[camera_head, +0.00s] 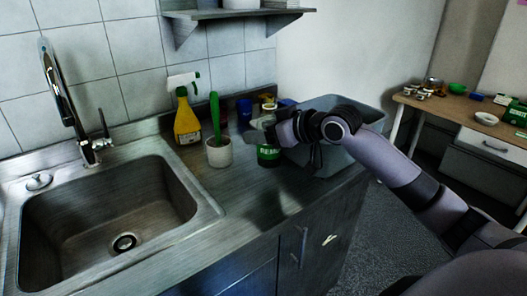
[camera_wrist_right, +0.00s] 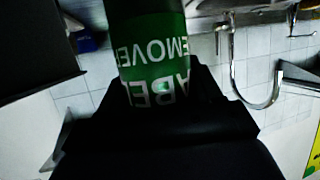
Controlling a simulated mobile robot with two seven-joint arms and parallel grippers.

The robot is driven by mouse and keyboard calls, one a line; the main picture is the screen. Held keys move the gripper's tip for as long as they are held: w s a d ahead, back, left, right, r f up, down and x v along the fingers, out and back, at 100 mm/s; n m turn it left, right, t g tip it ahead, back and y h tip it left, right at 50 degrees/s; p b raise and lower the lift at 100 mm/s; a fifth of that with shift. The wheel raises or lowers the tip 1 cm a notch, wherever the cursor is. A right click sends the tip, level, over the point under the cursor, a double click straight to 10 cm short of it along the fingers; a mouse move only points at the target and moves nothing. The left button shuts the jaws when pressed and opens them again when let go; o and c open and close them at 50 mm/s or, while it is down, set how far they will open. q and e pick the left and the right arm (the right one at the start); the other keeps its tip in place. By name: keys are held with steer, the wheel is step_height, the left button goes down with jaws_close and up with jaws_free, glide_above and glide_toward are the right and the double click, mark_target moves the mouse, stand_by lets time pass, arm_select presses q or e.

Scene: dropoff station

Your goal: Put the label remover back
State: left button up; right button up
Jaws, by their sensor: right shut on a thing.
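The label remover (camera_head: 268,156) is a dark green container with white lettering, at the right part of the counter in the head view. My right gripper (camera_head: 272,132) is shut on it, partly covering its upper part. In the right wrist view the label remover (camera_wrist_right: 152,55) fills the space between the fingers (camera_wrist_right: 155,100), its lettering upside down. I cannot tell whether its base touches the counter. My left gripper is not in view.
A grey bin (camera_head: 345,150) stands right behind my right gripper. A white cup (camera_head: 219,153) with a green brush and a yellow spray bottle (camera_head: 187,122) stand to the left. Blue and yellow-topped containers (camera_head: 245,108) are behind. The sink (camera_head: 110,215) is left; the front counter (camera_head: 260,205) is clear.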

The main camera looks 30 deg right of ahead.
mark_target(264, 150)
steer(key=shift+f, duration=2.5)
steer(key=shift+f, duration=0.15)
steer(key=o, duration=1.2)
steer(key=b+v, duration=0.1)
steer(key=v, duration=1.1)
